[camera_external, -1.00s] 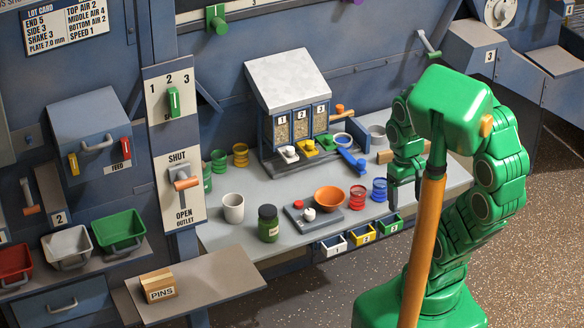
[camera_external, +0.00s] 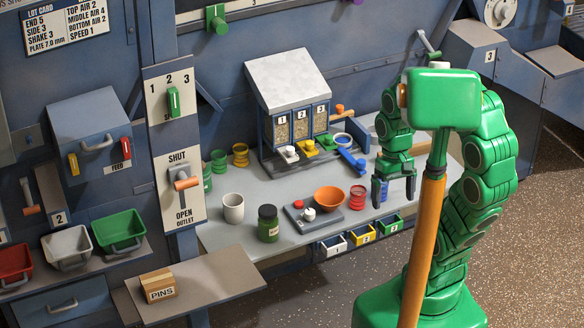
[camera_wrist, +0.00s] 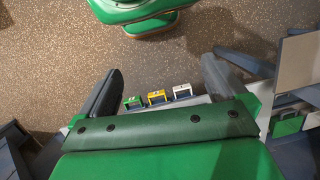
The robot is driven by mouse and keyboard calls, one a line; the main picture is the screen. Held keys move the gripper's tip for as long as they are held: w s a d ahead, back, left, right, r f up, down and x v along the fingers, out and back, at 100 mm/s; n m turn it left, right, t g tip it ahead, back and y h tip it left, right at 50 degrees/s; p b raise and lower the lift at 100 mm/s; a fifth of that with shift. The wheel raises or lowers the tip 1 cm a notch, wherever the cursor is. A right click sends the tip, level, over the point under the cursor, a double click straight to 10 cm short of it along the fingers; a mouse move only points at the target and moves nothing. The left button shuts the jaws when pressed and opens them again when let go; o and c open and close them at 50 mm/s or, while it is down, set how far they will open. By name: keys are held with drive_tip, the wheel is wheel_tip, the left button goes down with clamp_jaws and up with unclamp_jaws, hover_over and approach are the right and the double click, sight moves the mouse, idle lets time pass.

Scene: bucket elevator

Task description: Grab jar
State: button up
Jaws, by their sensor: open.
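The jar (camera_external: 268,223) is dark green with a dark lid and a pale label. It stands upright near the front edge of the grey workbench (camera_external: 240,181), right of a white cup (camera_external: 233,208). My gripper (camera_external: 393,200) is at the right end of the bench, well to the right of the jar, pointing down. It is open and empty, and both fingers also show spread apart in the wrist view (camera_wrist: 160,68). The jar is not visible in the wrist view.
Between jar and gripper are a grey board (camera_external: 301,222) with red and white knobs, an orange bowl (camera_external: 329,198) and a red spool (camera_external: 357,196). A blue spool is mostly hidden behind my gripper. A three-bin dispenser (camera_external: 289,79) stands behind. Small drawers (camera_external: 363,233) line the bench front.

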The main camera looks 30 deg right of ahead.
drive_tip(key=w+a+f+m+g+y, duration=0.2)
drive_tip(key=w+a+f+m+y, duration=0.15)
drive_tip(key=w+a, duration=0.55)
drive_tip(key=w+a+f+m+g+y, duration=0.1)
drive_tip(key=w+a+f+m+y, duration=0.2)
drive_tip(key=w+f, duration=0.35)
drive_tip(key=w+a+f+m+y, duration=0.2)
drive_tip(key=w+f+m+y, duration=0.15)
drive_tip(key=w, duration=0.65)
drive_tip(key=m+y, duration=0.2)
drive_tip(key=m, duration=0.1)
approach(260, 233)
drive_tip(key=shift+s+d+r+t, duration=0.2)
drive_tip(key=shift+s+d+r, duration=0.1)
drive_tip(key=shift+r, duration=0.15)
drive_tip(key=shift+s+d+r+t, duration=0.25)
drive_tip(key=shift+d+r, duration=0.1)
drive_tip(key=shift+r, duration=0.1)
drive_tip(key=shift+w+f, duration=0.4)
drive_tip(key=shift+f, duration=0.2)
drive_tip(key=shift+x, duration=3.9)
drive_tip(key=shift+r, duration=0.1)
drive_tip(key=c, duration=1.3)
drive_tip(key=shift+c, duration=0.2)
